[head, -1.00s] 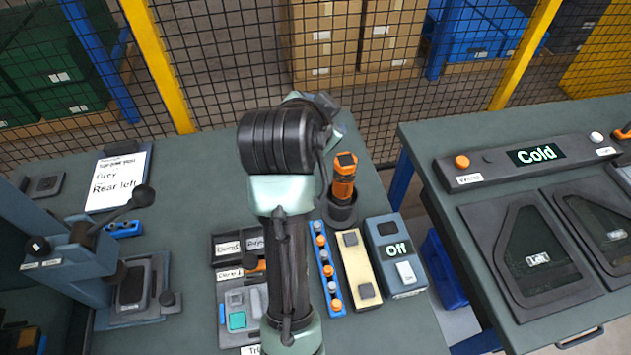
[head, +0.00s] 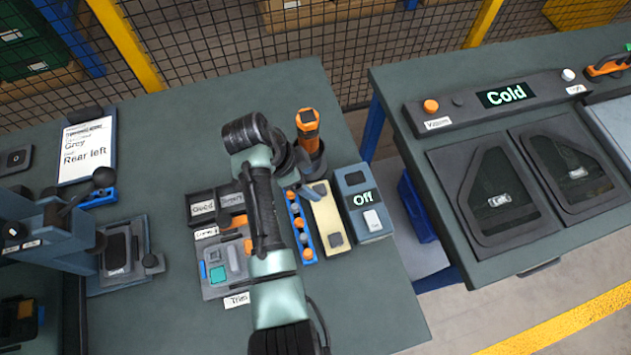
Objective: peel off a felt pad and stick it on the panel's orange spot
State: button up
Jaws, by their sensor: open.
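A cream backing strip (head: 326,214) lies on the bench between the blue rail and the grey control box. My gripper (head: 314,190), partly hidden by my wrist, is over the strip's far end. It is open; whether it touches anything there is unclear. The far pad is covered or too small to make out. No orange spot on a panel can be made out. Two dark panels, one (head: 503,190) and another (head: 572,170), lie on the right bench.
An orange-handled tool (head: 308,130) stands in a holder just behind the strip. The control box (head: 362,205) reads "Off". A blue rail with orange knobs (head: 301,225) and a parts tray (head: 217,270) are to the left. A gap separates the benches.

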aim_at(320, 189)
jog(key=shift+x, duration=2.5)
grip_shut()
jog(key=c, duration=0.7)
grip_release()
jog(key=shift+c, duration=0.2)
grip_shut()
jog(key=shift+r+p, duration=0.3)
jog(key=shift+r+p, duration=2.55)
jog(key=shift+r, duration=0.4)
